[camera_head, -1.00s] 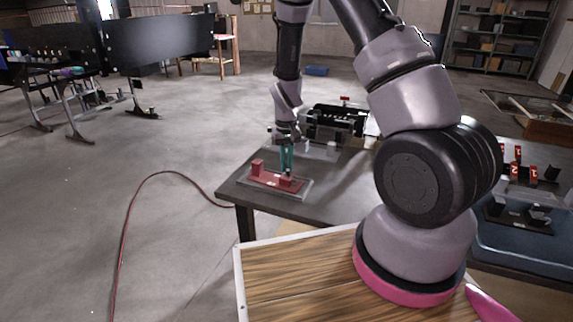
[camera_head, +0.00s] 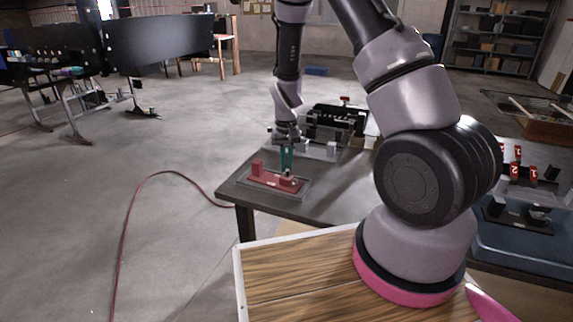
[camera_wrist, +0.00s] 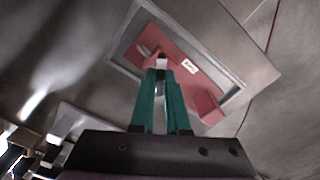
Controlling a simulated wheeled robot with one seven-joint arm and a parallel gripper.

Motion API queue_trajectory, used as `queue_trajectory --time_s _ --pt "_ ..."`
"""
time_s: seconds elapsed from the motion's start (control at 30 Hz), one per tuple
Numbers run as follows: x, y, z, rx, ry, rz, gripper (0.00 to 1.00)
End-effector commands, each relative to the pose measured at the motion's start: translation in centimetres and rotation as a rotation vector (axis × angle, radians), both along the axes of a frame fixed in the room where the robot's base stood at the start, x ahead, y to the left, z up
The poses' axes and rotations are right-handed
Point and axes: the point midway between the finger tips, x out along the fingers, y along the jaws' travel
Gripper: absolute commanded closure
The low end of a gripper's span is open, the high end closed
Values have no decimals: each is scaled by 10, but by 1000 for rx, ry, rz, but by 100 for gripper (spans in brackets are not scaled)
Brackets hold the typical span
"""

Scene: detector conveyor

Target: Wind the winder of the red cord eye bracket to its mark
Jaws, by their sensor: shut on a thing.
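The red cord eye bracket (camera_head: 270,180) lies in a grey tray (camera_head: 243,181) at the near left corner of the dark table. In the wrist view the bracket (camera_wrist: 185,68) shows a white label and a small metal part at one end. My gripper (camera_head: 287,170) points down over the bracket's right end. Its green fingers (camera_wrist: 161,72) are shut on a small part there, which I take to be the winder; the fingers mostly hide it. I cannot make out the mark.
A black machine (camera_head: 338,122) stands on the table behind my gripper, with small light blocks in front of it. A blue bin (camera_head: 520,250) with red numbered tags is at the right. A red cord (camera_head: 128,225) runs over the floor at left.

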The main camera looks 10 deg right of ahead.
Motion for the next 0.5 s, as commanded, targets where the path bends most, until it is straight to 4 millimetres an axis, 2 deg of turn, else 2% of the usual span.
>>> queue_trajectory --time_s 0.5 --pt "0 0 0 0 0 -42 100"
